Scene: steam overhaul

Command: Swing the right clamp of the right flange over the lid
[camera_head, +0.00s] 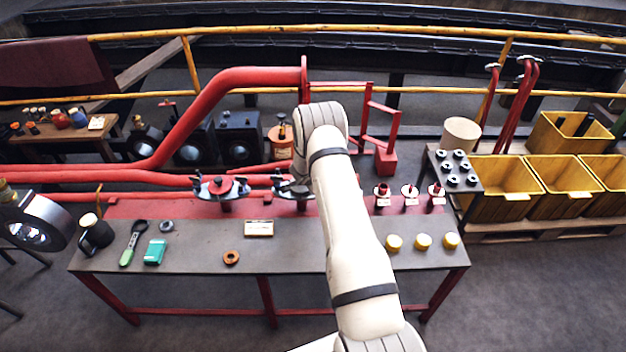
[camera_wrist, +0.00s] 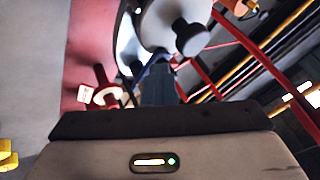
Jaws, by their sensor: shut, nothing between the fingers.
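The right flange (camera_head: 302,204) stands on the red rear strip of the bench, largely hidden by my arm in the head view. In the wrist view a pale grey disc (camera_wrist: 153,24), seemingly its lid, shows at the top with a dark round knob (camera_wrist: 192,38) in front of it. I cannot tell for sure which clamp the knob belongs to. My gripper (camera_wrist: 158,70) is shut and empty, its fingertips close below the disc and left of the knob. Whether they touch anything is unclear. The left flange (camera_head: 222,188) has a red top with dark clamps at its sides.
Red valve pieces with tags (camera_head: 410,192) stand right of my arm; one shows in the wrist view (camera_wrist: 105,92). Red pipes (camera_head: 200,105) run behind the bench. Yellow caps (camera_head: 423,241), a copper ring (camera_head: 231,257) and a teal box (camera_head: 154,252) lie on the grey top.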

